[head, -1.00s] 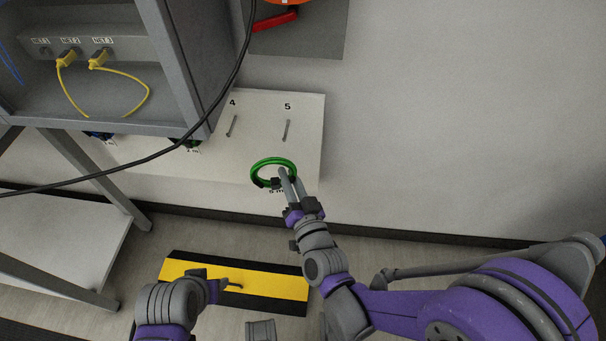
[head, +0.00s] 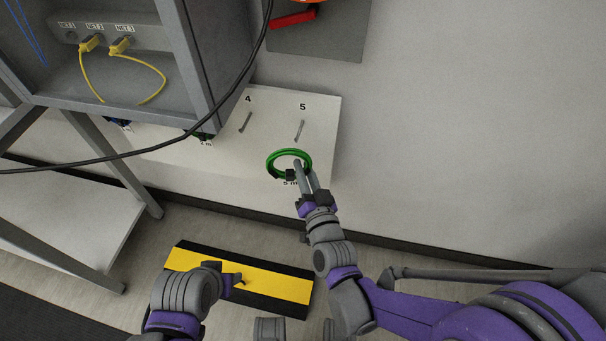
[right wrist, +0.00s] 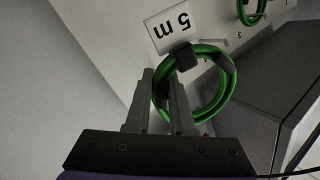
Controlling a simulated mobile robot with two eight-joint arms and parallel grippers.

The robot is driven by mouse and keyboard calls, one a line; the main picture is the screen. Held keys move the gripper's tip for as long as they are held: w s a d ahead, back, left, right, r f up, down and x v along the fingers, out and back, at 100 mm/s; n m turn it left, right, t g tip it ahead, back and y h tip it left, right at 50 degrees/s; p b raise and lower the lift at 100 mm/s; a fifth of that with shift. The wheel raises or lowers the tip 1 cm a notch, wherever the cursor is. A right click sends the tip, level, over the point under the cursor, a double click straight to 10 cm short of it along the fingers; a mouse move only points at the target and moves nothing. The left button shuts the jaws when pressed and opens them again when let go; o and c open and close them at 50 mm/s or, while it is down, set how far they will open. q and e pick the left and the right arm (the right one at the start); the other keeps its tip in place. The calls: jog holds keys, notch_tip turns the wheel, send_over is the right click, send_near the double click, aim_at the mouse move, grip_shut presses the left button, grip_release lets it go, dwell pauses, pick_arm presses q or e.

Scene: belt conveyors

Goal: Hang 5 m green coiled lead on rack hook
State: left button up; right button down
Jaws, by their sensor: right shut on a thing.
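The green coiled lead (head: 289,153) is held in front of the white rack board (head: 222,145), below hook 5 (head: 299,130) in the head view. My right gripper (head: 304,170) is shut on the coil. In the right wrist view the coil (right wrist: 229,92) stands at the fingertips (right wrist: 160,98), with a dark band on it. Whether the coil touches the board or hook cannot be told. My left gripper (head: 229,281) is low at the left, over a yellow and black floor plate; its jaws are unclear.
Hook 4 (head: 245,122) is bare. Another green coil (right wrist: 250,10) hangs further along the board. A grey cabinet (head: 205,60) with yellow leads (head: 88,42) stands at left, and a black cable (head: 120,158) crosses in front.

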jog(key=b, duration=0.3)
send_near(309, 137)
jog(key=shift+w+a+r, duration=0.3)
jog(key=shift+w+a, duration=0.1)
jog(key=shift+w, duration=0.3)
jog(key=shift+w+a+r, duration=0.25)
jog(key=shift+w+a, duration=0.1)
jog(key=shift+w, duration=0.35)
jog(key=shift+w+a+r, duration=0.3)
jog(key=shift+w+a, duration=0.1)
jog(key=shift+w, duration=0.35)
jog(key=shift+w+d+f+b, duration=0.15)
jog(key=shift+w+f+b, duration=0.45)
jog(key=shift+b, duration=0.4)
jog(key=shift+w+f, duration=0.15)
jog(key=c, duration=0.7)
grip_release()
